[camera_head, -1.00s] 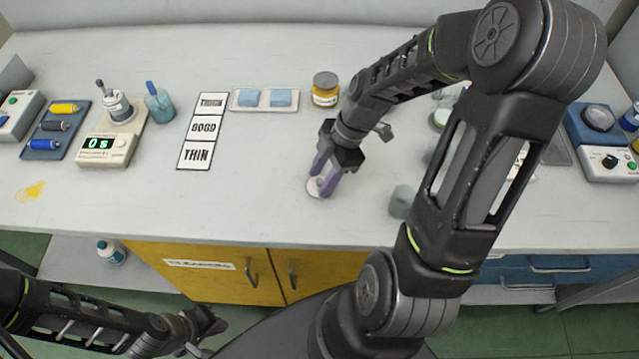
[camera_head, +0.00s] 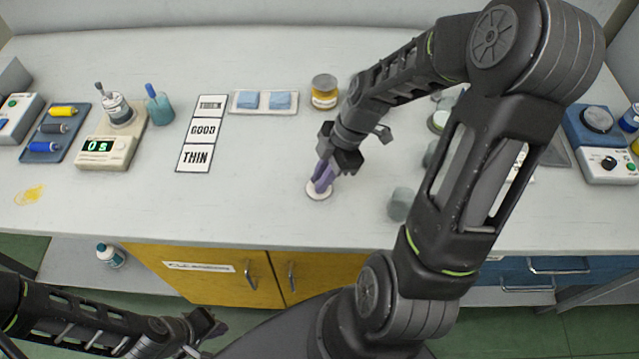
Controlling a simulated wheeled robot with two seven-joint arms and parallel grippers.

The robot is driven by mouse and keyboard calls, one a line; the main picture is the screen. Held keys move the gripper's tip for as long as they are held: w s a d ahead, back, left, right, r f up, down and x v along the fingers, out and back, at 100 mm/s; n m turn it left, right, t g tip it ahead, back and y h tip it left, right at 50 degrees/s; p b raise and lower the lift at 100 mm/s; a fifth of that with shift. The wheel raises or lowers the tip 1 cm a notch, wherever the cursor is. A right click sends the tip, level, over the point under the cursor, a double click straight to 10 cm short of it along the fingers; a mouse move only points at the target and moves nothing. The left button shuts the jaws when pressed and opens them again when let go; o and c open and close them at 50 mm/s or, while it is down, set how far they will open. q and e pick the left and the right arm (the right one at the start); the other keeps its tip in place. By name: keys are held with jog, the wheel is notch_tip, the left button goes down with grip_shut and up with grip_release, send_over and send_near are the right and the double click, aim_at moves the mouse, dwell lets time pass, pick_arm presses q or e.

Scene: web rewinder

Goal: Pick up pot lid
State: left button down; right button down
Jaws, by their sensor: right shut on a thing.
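The pot lid (camera_head: 318,194) is a small pale round disc at the front middle of the white bench. My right gripper (camera_head: 322,184) points down onto it, its purple fingers closed together at the lid's middle. The fingers hide the part of the lid that they grip. I cannot tell whether the lid is touching the bench or just above it. My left gripper (camera_head: 208,328) is low at the lower left, below the bench and away from the lid; its fingers are too small and dark to read.
A yellow-labelled jar (camera_head: 325,92) stands behind my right gripper, and a grey-green cup (camera_head: 400,204) stands to its right. A card strip (camera_head: 201,130), a blue-pad tray (camera_head: 264,102) and a timer scale (camera_head: 105,148) are to the left. The bench front between scale and lid is clear.

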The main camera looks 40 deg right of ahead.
pick_arm(q)
jog(key=shift+f+b, duration=0.35)
jog(key=shift+b, duration=0.05)
pick_arm(e)
notch_tip(320, 180, up, 10)
pick_arm(q)
jog(key=shift+r, duration=0.1)
pick_arm(e)
jog(key=shift+r, duration=0.1)
dwell(0.4)
